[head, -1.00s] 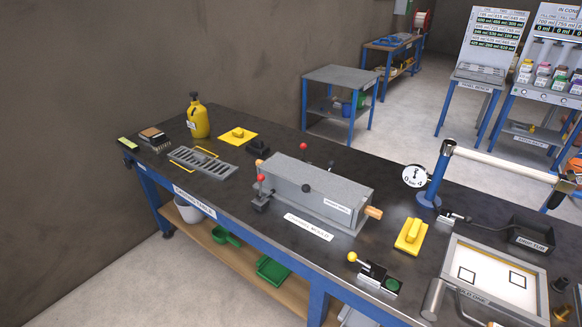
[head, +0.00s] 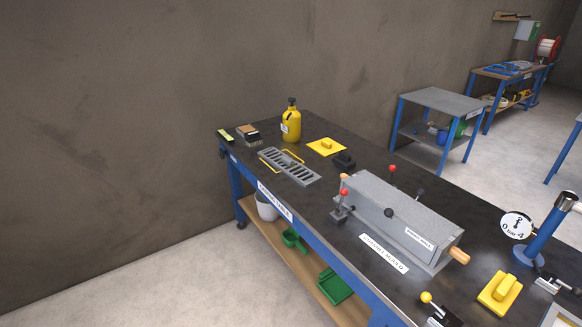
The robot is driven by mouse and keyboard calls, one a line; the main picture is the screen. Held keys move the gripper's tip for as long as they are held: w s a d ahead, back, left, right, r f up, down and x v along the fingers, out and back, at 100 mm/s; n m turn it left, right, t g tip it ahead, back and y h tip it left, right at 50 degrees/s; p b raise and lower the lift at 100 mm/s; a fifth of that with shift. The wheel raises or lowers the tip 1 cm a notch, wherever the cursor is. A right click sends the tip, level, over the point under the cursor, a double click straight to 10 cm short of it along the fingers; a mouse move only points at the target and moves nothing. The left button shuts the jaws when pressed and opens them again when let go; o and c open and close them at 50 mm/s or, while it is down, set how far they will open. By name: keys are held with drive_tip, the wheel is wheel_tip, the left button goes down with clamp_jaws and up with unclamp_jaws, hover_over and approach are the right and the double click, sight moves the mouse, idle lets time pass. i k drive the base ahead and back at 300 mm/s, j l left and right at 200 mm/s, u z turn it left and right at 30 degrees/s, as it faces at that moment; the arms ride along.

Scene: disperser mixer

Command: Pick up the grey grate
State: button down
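The grey grate (head: 289,167) is a flat slotted plate lying on the dark top of the long workbench, near its left end. Yellow marking lines (head: 293,155) show on the bench around its edges. It lies in front of the yellow bottle and left of the grey mould box. Nothing covers it. My gripper is not in view.
A yellow bottle (head: 291,124), a brush-like block (head: 250,137), a yellow plate (head: 326,147) and a black block (head: 344,161) stand near the grate. The grey mould box (head: 397,218) fills the bench to the right. Floor (head: 190,270) before the bench's left end is clear.

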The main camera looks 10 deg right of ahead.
sight(286, 160)
drive_tip(key=i+j, duration=0.1)
drive_tip(key=i, duration=0.4)
drive_tip(key=i+j, duration=0.1)
drive_tip(key=i, duration=0.45)
